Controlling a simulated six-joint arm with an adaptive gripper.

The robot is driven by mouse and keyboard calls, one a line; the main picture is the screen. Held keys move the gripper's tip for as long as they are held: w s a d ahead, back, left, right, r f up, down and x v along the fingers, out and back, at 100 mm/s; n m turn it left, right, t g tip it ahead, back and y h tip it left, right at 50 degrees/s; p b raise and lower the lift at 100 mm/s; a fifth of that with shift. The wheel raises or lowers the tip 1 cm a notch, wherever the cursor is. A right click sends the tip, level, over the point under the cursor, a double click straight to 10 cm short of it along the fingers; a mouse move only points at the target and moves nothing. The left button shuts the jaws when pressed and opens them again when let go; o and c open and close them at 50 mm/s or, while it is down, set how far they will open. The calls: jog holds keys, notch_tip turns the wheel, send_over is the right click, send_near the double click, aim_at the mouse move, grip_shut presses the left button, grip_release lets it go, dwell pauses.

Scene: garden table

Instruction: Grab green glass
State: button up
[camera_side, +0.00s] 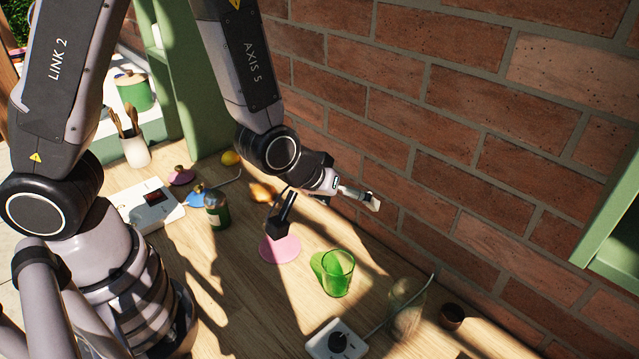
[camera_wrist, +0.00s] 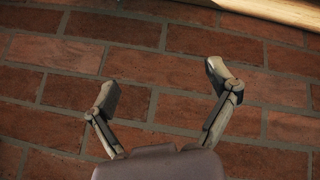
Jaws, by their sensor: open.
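The green glass (camera_side: 338,276) stands upright on the wooden table (camera_side: 250,310), in front of the brick wall, in the side view. It is see-through and looks empty, with green-tinted light on the table to its left. My gripper (camera_side: 350,198) is above and behind the glass, well apart from it, and reaches toward the wall. In the wrist view, my gripper (camera_wrist: 165,82) has its two fingers spread wide with nothing between them. Only the brick wall (camera_wrist: 150,65) and a strip of wood (camera_wrist: 270,10) show beyond the fingers; the glass is out of that view.
A pink disc (camera_side: 280,249) lies left of the glass. A clear jar (camera_side: 406,310) and a small dark cup (camera_side: 452,316) stand to its right. A dark bottle (camera_side: 217,210) stands further left.

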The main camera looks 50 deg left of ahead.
aim_at(348, 259)
jog(key=s+f+m+t, duration=0.1)
jog(key=f, duration=0.3)
jog(key=s+f+t+y, duration=0.1)
jog(key=s+f+t, duration=0.1)
jog(key=f, duration=0.3)
jog(key=s+f+m+t+y, duration=0.1)
jog(key=s+f+t, duration=0.1)
jog(key=f, duration=0.2)
jog(key=shift+s+a+f+m, duration=0.15)
jog(key=shift+a+f+m, duration=0.05)
jog(key=shift+a+m, duration=0.1)
jog(key=shift+t, duration=0.3)
jog(key=x, duration=0.7)
jog(key=shift+w+f, duration=0.15)
jog(key=shift+w, duration=0.05)
jog(key=c, duration=1.1)
jog(key=shift+c, duration=0.2)
jog(key=shift+d, duration=0.1)
